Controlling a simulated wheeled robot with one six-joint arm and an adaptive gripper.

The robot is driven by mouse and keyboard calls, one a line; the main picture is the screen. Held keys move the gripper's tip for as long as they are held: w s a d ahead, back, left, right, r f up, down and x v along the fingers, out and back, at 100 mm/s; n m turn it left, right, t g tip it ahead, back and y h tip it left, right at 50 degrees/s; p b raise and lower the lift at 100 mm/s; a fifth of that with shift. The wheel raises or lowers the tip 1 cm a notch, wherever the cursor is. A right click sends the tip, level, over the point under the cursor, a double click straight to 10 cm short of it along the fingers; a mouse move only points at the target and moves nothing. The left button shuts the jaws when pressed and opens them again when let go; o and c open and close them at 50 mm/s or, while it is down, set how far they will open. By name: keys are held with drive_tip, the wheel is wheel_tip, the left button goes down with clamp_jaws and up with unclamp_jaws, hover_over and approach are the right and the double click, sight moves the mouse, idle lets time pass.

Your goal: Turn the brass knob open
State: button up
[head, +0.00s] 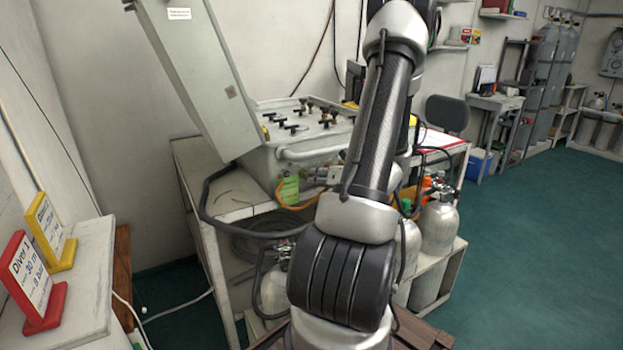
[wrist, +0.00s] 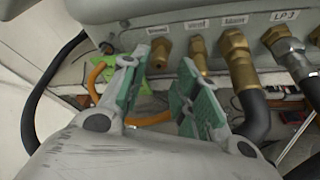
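The grey air panel (head: 285,165) stands on a white bench, with several black and brass handles on its top. In the wrist view, several brass fittings stick out below the panel's front edge (wrist: 170,12): a short one (wrist: 159,52), a slimmer one (wrist: 198,54) and a large one with a dark hose (wrist: 237,52). I cannot tell which one is the brass knob. My gripper (wrist: 162,88) is open, its green-padded fingers spread below the short and slimmer fittings. Nothing shows between the pads.
An orange hose (wrist: 95,78) and dark hoses hang near the fingers. The panel's raised lid (head: 195,75) stands at its left. A side table (head: 85,285) is at left; green floor (head: 540,250) is clear at right.

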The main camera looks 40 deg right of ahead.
sight(307, 177)
drive_tip(key=x, duration=0.4)
clamp_jaws()
drive_tip(key=shift+w, duration=0.1)
drive_tip(key=shift+a+n+g+h, duration=0.1)
drive_tip(key=shift+n+g+h, duration=0.15)
drive_tip(key=shift+n+h, duration=0.65)
drive_tip(key=shift+a+n+g+h, duration=0.2)
drive_tip(key=shift+n+h, duration=0.3)
drive_tip(key=shift+n, duration=0.7)
